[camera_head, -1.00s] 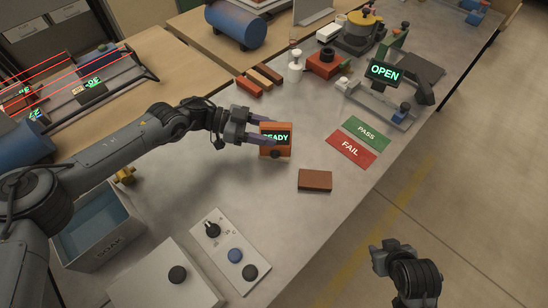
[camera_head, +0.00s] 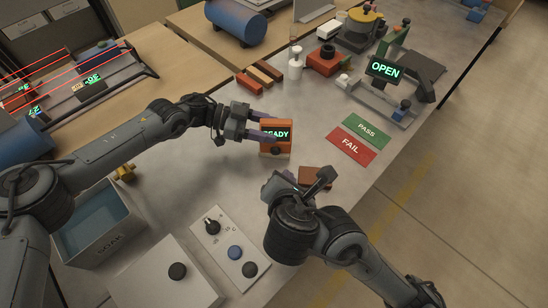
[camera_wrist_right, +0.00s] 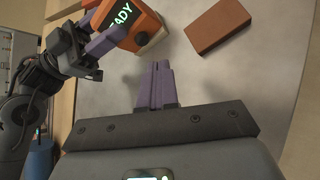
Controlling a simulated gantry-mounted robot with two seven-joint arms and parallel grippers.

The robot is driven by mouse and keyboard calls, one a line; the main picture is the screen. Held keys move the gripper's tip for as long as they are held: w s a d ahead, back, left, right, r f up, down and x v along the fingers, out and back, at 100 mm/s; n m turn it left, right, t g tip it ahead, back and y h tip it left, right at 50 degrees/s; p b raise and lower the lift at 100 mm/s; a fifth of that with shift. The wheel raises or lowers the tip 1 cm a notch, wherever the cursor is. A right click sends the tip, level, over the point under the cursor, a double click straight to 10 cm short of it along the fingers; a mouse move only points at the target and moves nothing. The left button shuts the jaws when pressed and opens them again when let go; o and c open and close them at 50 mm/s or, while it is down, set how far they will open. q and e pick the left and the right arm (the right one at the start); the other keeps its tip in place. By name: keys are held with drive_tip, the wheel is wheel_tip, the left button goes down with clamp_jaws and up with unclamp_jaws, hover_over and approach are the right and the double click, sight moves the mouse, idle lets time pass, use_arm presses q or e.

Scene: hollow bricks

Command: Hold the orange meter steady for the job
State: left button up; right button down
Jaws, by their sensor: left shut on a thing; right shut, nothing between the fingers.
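The orange meter (camera_head: 276,148) stands upright on the grey bench, its green display reading READY. My left gripper (camera_head: 268,128) is shut on it, fingers along its sides. In the right wrist view the meter (camera_wrist_right: 143,28) is at the top, with my left gripper (camera_wrist_right: 97,30) beside it. My right gripper (camera_head: 318,180) is over the bench, below and to the right of the meter in the head view. Its purple fingers (camera_wrist_right: 158,85) are together and empty. A brown brick (camera_head: 308,175) lies behind it, partly hidden; it shows whole in the right wrist view (camera_wrist_right: 217,26).
Green PASS (camera_head: 366,128) and red FAIL (camera_head: 350,145) plates lie to the right. A white control panel (camera_head: 222,250) and the blue SOAK bin (camera_head: 92,225) are at lower left. Several bricks (camera_head: 260,77) lie behind the meter. An OPEN display (camera_head: 384,69) stands farther back.

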use_arm(q)
drive_tip(key=shift+a+f, duration=0.1)
drive_tip(key=shift+f, duration=0.2)
use_arm(e)
drive_tip(key=s+a+n, duration=0.1)
drive_tip(key=n, duration=0.1)
drive_tip(key=s+a+n+t, duration=0.1)
drive_tip(key=n, duration=0.1)
drive_tip(key=s+a+n, duration=0.1)
drive_tip(key=s+n, duration=0.1)
drive_tip(key=shift+a+h, duration=0.3)
drive_tip(key=shift+a, duration=0.05)
approach(275, 154)
drive_tip(key=x, duration=0.5)
drive_tip(key=shift+s+f, duration=0.2)
drive_tip(key=shift+f, duration=0.1)
drive_tip(key=shift+w, duration=0.7)
